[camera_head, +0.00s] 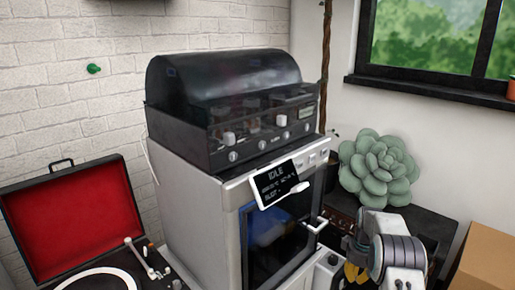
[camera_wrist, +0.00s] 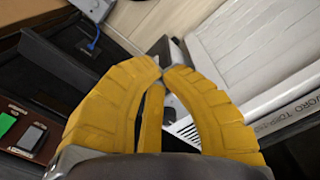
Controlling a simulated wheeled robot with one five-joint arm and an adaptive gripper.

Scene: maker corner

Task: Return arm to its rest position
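My arm shows at the lower right of the head view, beside the front of the white machine. My gripper (camera_head: 356,274) points downward there, and only part of its yellow fingers shows. In the wrist view, the yellow fingers of my gripper (camera_wrist: 166,68) come together at their tips, so it looks shut. I see no clear object held between them. A small grey and dark shape lies at the tips, and I cannot tell what it is.
The white machine (camera_head: 200,215) with a dark domed lid (camera_head: 225,85) and tilted display (camera_head: 272,183) fills the middle. A red-lined turntable (camera_head: 75,225) stands left. A green succulent (camera_head: 378,170), dark cabinet (camera_head: 432,217) and cardboard box (camera_head: 487,262) are right.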

